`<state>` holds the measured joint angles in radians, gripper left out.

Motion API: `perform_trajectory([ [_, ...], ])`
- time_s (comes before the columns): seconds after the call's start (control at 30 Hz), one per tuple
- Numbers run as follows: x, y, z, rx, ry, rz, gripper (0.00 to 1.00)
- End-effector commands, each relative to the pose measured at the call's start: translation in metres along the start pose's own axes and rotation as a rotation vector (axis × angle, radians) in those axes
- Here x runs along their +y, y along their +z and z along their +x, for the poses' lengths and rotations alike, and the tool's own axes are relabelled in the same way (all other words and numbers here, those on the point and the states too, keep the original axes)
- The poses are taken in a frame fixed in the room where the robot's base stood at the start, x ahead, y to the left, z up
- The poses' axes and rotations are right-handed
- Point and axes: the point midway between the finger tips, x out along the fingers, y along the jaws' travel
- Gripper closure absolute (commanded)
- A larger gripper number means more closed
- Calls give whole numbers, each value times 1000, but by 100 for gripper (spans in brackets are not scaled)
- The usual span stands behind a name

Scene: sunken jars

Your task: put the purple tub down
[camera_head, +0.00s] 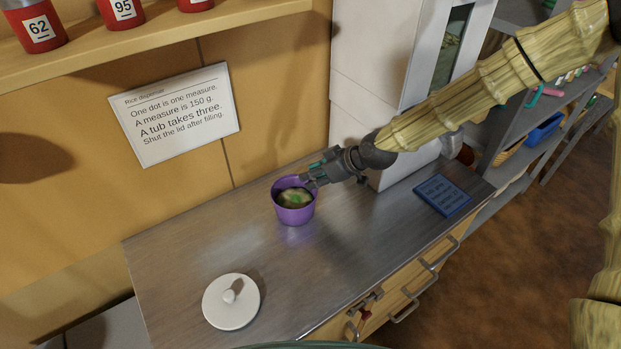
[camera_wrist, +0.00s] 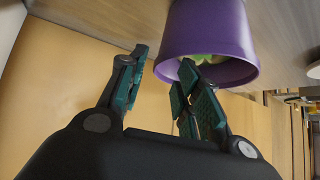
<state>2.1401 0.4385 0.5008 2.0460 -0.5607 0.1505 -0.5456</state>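The purple tub (camera_head: 294,214) is upright and appears to stand on the metal counter (camera_head: 240,240). It holds something pale with a green patch on top. My gripper (camera_head: 312,175) is at the tub's upper right rim. In the wrist view the tub (camera_wrist: 208,32) shows with its mouth toward the camera. My gripper's fingers (camera_wrist: 164,75) are apart there, one outside the wall and one across the mouth. A gap shows between the outer finger and the wall.
A white round lid (camera_head: 231,303) with a knob lies on the counter's front left. A blue sign (camera_head: 443,195) lies at the right. A tall white dispenser (camera_head: 375,60) stands behind my arm. A notice (camera_head: 175,112) hangs on the wall. Counter between tub and lid is clear.

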Motion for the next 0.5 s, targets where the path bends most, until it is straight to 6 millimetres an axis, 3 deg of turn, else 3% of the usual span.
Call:
perform_trajectory([
  [0.5,1,0,-66,3,2,1,67],
])
